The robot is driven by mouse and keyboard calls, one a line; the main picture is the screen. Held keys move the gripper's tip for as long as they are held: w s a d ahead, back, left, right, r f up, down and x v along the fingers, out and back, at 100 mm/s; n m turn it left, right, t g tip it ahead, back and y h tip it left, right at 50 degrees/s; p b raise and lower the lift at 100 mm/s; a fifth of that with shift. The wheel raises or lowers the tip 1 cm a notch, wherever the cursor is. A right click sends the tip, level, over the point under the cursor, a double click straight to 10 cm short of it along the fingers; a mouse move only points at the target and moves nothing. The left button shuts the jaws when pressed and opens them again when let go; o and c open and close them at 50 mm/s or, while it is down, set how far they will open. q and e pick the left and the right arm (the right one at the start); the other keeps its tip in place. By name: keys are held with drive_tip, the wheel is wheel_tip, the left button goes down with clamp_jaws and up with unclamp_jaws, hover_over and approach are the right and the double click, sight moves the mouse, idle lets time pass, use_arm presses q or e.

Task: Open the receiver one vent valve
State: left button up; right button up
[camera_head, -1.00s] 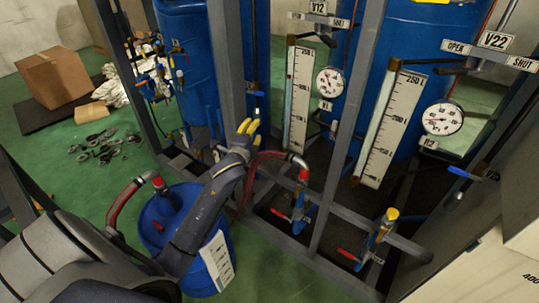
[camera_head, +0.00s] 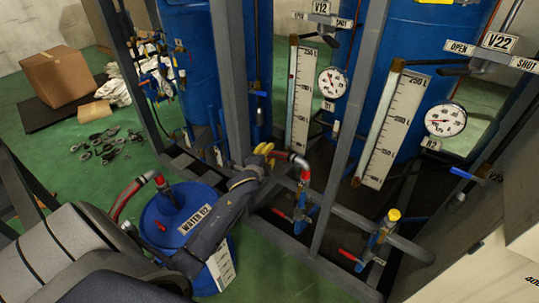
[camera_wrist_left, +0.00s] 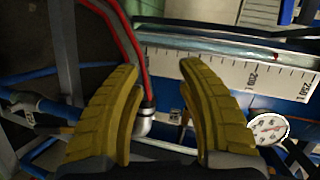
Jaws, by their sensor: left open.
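The V12 label (camera_head: 321,7) is at the top edge in the head view, on the left of the two blue tanks with scales; a partly cropped OPEN/SHUT plate (camera_head: 342,23) is beside it. A dark lever (camera_head: 330,39) shows just below; its exact setting is unclear. My left gripper (camera_head: 264,150) has yellow fingers and is well below and left of this valve, beside the frame. In the left wrist view the gripper (camera_wrist_left: 158,68) is open, with nothing gripped; a red hose and a scale lie beyond the fingers. My right gripper is not in view.
Grey frame posts (camera_head: 349,110) stand before the tanks. A round gauge (camera_head: 332,82) and scale (camera_head: 301,95) are under V12. The V22 label (camera_head: 498,41) is at right. A blue drum (camera_head: 170,215) with a red hose (camera_head: 125,197) stands by my left arm.

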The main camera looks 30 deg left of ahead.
sight(258, 93)
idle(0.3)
use_arm(q)
drive_tip(key=shift+w+a+r, duration=0.1)
drive_tip(key=shift+a+r, duration=0.05)
drive_tip(key=shift+r, duration=0.05)
drive_tip(key=shift+c, duration=1.1)
drive_tip(key=shift+m+t+y, duration=0.4)
drive_tip(key=shift+m+y, duration=0.4)
drive_tip(key=a, duration=0.5)
drive_tip(key=w+a+r, duration=0.1)
drive_tip(key=a, duration=0.1)
drive_tip(key=shift+w+a+r, duration=0.1)
drive_tip(key=shift+a, duration=0.25)
clamp_jaws()
drive_tip(key=w+a+r+m+t+h, duration=0.1)
drive_tip(key=a+r+m+t, duration=0.3)
drive_tip(key=m, duration=0.6)
drive_tip(key=w+d+r+m+t+h, duration=0.1)
drive_tip(key=w+r+m+h, duration=0.3)
drive_tip(key=w+r+m, duration=0.3)
drive_tip(key=shift+w+m+h, duration=0.3)
drive_tip(key=shift+w+m, duration=0.8)
drive_tip(key=shift+w, duration=0.25)
